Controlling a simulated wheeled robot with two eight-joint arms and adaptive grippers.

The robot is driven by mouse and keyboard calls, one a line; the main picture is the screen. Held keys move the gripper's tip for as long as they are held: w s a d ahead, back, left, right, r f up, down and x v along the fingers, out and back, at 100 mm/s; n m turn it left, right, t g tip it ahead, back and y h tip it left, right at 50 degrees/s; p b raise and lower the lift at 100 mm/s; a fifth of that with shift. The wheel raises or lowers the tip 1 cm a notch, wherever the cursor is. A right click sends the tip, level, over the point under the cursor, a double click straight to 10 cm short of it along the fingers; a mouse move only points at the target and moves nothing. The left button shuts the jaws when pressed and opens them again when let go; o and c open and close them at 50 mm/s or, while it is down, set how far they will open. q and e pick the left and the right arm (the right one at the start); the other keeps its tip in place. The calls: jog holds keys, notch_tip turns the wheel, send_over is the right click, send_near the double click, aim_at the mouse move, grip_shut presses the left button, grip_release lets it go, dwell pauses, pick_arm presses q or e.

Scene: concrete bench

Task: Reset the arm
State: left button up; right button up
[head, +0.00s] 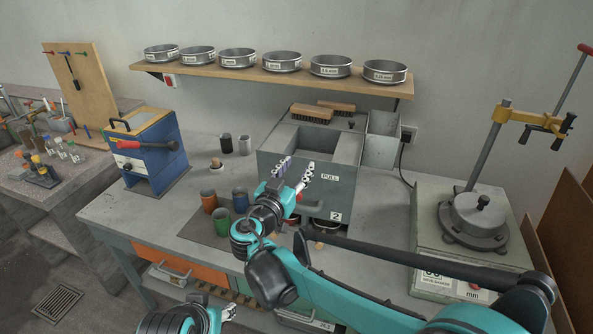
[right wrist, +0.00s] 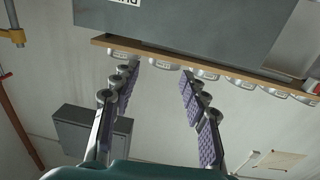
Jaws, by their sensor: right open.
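My right arm reaches in from the lower right over the bench (head: 130,215). Its teal gripper (head: 295,172) is in front of the grey machine (head: 338,190) marked PULL, with its fingers pointing up and away. In the right wrist view the two padded fingers (right wrist: 158,85) are spread apart with nothing between them. My left gripper (head: 228,312) shows only in part at the bottom edge of the head view, low in front of the bench; its jaws are too unclear to judge.
Green (head: 221,222), blue (head: 240,200) and brown (head: 208,201) cups stand on a dark mat beside the right gripper. A blue box machine (head: 150,160) stands left, a lidded pot (head: 474,220) right. Several sieves line the wall shelf (head: 285,77). Bare bench lies left of the mat.

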jog(key=s+d+f+n+g+y, duration=0.1)
jog(key=s+d+f+g, duration=0.35)
jog(key=s+d, duration=0.35)
jog(key=s+d+f+n+g+y, duration=0.1)
jog(key=s+d+f+g, duration=0.3)
jog(key=d, duration=0.7)
jog(key=s+f+n+y, duration=0.1)
jog(key=s+f, duration=0.3)
jog(key=s, duration=0.4)
jog(key=s+a+f+n+y, duration=0.1)
jog(key=s+f+y, duration=0.2)
jog(key=s+f, duration=0.2)
jog(key=s+g, duration=0.1)
jog(key=s, duration=0.2)
jog(key=shift+y, duration=0.4)
jog(key=shift+a+f, duration=0.1)
